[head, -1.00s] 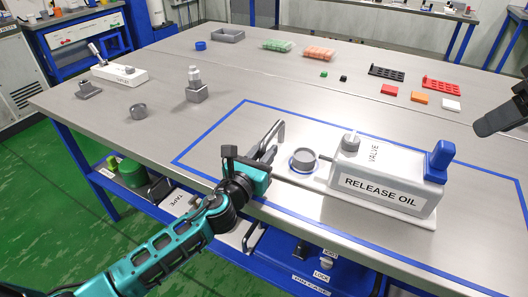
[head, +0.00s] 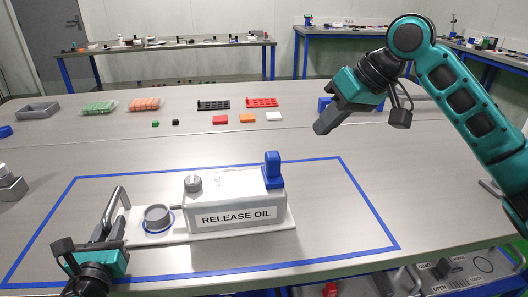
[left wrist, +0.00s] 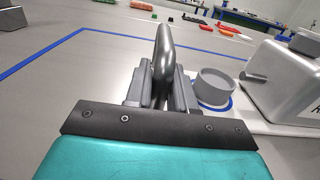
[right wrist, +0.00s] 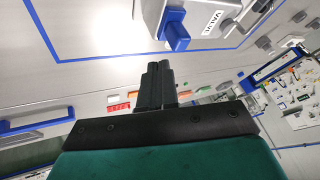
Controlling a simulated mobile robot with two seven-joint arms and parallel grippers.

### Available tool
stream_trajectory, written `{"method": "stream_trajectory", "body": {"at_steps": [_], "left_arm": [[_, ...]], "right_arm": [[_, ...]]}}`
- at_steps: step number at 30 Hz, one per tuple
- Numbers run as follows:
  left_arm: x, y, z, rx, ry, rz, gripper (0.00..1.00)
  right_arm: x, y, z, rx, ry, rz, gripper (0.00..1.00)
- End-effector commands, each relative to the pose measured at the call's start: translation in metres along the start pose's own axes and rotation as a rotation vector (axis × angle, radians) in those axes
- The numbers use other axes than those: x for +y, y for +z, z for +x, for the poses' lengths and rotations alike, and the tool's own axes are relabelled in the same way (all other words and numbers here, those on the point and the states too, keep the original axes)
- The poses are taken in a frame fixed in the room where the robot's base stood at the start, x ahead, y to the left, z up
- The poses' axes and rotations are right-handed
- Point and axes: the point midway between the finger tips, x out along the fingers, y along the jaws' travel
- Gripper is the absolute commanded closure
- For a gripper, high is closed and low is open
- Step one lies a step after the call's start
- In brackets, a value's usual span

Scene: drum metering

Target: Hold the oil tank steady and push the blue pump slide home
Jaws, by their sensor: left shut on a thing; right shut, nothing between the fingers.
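The oil tank (head: 235,196) is a grey box labelled RELEASE OIL on a pale base plate, with a knob on top. The blue pump slide (head: 273,170) stands upright at its right end; it also shows in the right wrist view (right wrist: 176,32). A grey cup (head: 157,217) sits on a blue ring at the plate's left. My left gripper (head: 108,228) is shut on the grey bar handle (left wrist: 163,60) at the plate's left end. My right gripper (head: 326,121) is shut and empty, in the air above and right of the slide, apart from it.
A blue outline (head: 372,212) on the table surrounds the tank, with clear surface to its right. Red, orange and white blocks (head: 247,118), black and red racks (head: 262,102) and a grey tray (head: 38,111) lie further back.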

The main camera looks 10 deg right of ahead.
Motion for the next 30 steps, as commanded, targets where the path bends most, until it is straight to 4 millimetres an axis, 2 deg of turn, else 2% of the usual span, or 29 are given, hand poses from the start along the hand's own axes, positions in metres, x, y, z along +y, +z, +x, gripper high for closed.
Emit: {"method": "stream_trajectory", "body": {"at_steps": [1,3,8,11,23,30], "left_arm": [[0.0,-0.001,0.0,0.001,0.001,0.001,1.0],[0.0,-0.001,0.0,0.001,0.001,0.001,1.0],[0.0,0.0,0.0,0.001,0.001,0.001,1.0],[0.0,0.0,0.0,0.001,0.001,0.001,1.0],[0.0,0.0,0.0,0.001,0.001,0.001,1.0],[0.0,0.0,0.0,0.001,0.001,0.001,1.0]], "right_arm": [[0.011,0.005,-0.004,0.012,-0.011,0.081,1.0],[0.021,0.009,-0.011,0.027,-0.027,0.174,1.0],[0.03,0.013,-0.013,0.044,-0.048,0.272,1.0],[0.03,0.012,-0.001,0.044,-0.05,0.277,1.0],[0.025,0.008,0.082,0.043,-0.049,0.272,1.0],[-0.002,-0.001,0.095,0.047,-0.049,0.269,1.0]]}}
